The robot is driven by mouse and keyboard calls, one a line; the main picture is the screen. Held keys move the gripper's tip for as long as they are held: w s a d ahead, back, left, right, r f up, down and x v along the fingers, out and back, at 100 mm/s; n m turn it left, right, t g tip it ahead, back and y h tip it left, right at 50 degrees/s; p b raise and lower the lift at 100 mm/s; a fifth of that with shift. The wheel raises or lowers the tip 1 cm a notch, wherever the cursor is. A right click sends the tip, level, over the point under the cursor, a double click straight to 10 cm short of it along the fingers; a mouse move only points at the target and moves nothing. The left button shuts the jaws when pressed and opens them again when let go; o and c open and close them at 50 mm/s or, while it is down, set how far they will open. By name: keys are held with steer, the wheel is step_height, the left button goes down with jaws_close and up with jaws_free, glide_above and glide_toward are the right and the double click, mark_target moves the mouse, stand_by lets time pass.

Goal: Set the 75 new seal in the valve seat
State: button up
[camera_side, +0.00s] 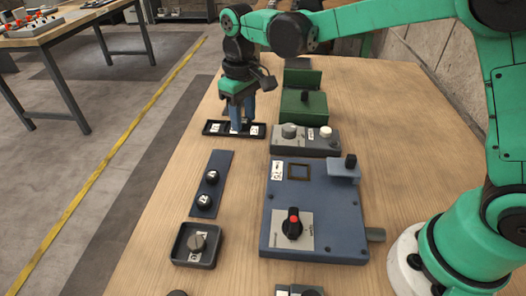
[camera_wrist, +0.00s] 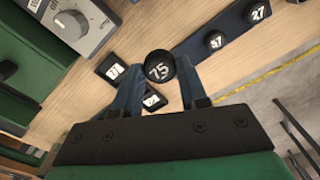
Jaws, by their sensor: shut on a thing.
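My gripper (camera_side: 240,122) is at the black tray (camera_side: 212,128) on the far left of the bench, fingers pointing down. In the wrist view its fingers (camera_wrist: 159,76) are shut on a black round seal marked 75 (camera_wrist: 159,67). The seal cannot be made out in the side view, where the fingers hide it. I cannot tell whether it still touches the tray. A blue block (camera_side: 335,215) stands nearer the camera, with a dark-rimmed square recess (camera_side: 299,172) in its top that may be the valve seat. My gripper is well away from it.
A blue strip (camera_side: 218,165) holds two black numbered knobs. A dark square dish (camera_side: 185,257) holds a grey knob. A grey control box (camera_side: 312,140) and a green block (camera_side: 300,107) stand right of the tray. A red-tipped knob (camera_side: 293,225) rises from the blue block.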

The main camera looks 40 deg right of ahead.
glide_above(299, 172)
steer(key=shift+f, duration=2.7)
steer(key=shift+f, duration=0.45)
steer(key=o, duration=1.3)
steer(key=shift+o, duration=0.2)
steer(key=shift+r, duration=0.1)
step_height(299, 172, up, 7)
